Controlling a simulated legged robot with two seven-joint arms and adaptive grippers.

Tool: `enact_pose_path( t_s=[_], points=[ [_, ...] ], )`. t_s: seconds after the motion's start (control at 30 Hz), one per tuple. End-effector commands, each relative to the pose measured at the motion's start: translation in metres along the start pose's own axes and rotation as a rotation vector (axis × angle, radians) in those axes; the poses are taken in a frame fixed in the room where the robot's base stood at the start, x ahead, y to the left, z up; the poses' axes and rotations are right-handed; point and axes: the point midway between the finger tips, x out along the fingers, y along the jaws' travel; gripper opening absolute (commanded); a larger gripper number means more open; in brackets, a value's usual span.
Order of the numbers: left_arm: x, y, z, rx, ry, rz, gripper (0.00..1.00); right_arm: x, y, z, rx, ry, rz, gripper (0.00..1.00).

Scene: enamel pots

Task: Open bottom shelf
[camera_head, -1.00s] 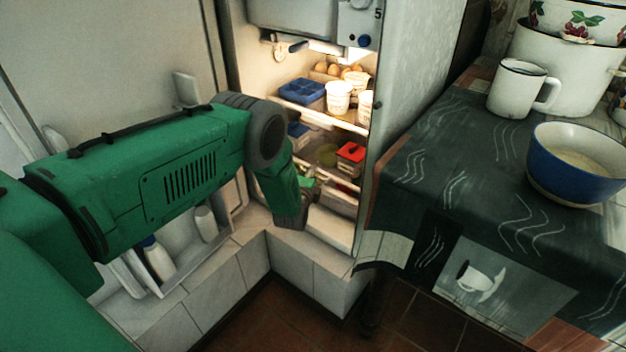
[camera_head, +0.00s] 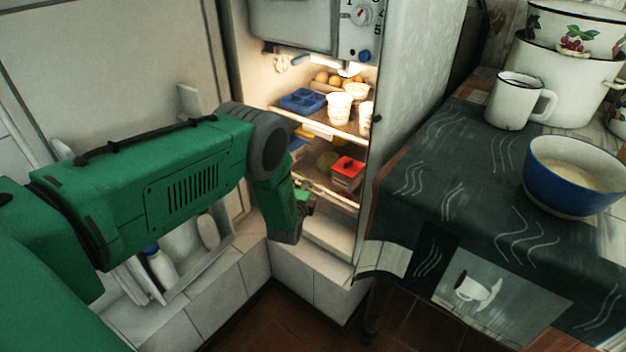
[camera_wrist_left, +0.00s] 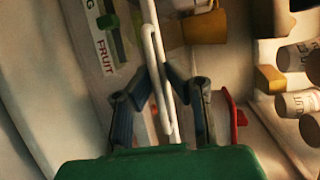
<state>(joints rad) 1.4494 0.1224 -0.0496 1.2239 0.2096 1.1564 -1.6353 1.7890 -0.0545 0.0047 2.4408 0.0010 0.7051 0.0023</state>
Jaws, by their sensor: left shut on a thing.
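The fridge stands open, and its bottom shelf (camera_head: 345,197) has a pale front rail. A clear box with a red lid (camera_head: 348,166) sits on this shelf. My left gripper (camera_head: 304,203) is inside the fridge at the left part of this rail, and my green wrist hides some of it. In the left wrist view, my left gripper (camera_wrist_left: 164,82) has its two dark fingers on either side of a thin white rail (camera_wrist_left: 153,45), shut on it. A drawer front marked FRUIT (camera_wrist_left: 105,50) is beside the left finger. My right gripper is not in view.
A higher shelf holds a blue tray (camera_head: 303,100), white cups (camera_head: 339,107) and eggs. The door shelf at left holds a bottle (camera_head: 160,268). At right, a cloth-covered table (camera_head: 470,170) bears a mug (camera_head: 515,102), a blue bowl (camera_head: 572,175) and pots.

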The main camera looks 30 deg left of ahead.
Motion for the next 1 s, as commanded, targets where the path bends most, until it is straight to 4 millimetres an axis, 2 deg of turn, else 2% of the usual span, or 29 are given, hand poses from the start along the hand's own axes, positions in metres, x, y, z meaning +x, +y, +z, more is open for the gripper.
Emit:
enact_pose_path(
  t_s=[0.03, 0.2, 0.5, 0.7, 1.0],
  points=[
    [-0.016, 0.008, 0.004, 0.007, 0.003, 0.027, 0.0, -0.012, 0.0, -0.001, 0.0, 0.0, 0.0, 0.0],
    [-0.052, 0.015, 0.018, 0.007, 0.004, 0.029, 0.0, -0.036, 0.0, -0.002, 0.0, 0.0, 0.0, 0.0],
    [-0.112, 0.03, 0.043, 0.006, 0.004, 0.028, 0.0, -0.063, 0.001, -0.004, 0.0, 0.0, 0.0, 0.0],
    [-0.137, 0.037, 0.053, 0.004, 0.004, 0.028, 0.0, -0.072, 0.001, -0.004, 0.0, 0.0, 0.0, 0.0],
    [-0.149, 0.042, 0.058, 0.003, 0.004, 0.027, 0.0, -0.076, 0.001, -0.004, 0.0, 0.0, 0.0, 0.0]
  ],
)
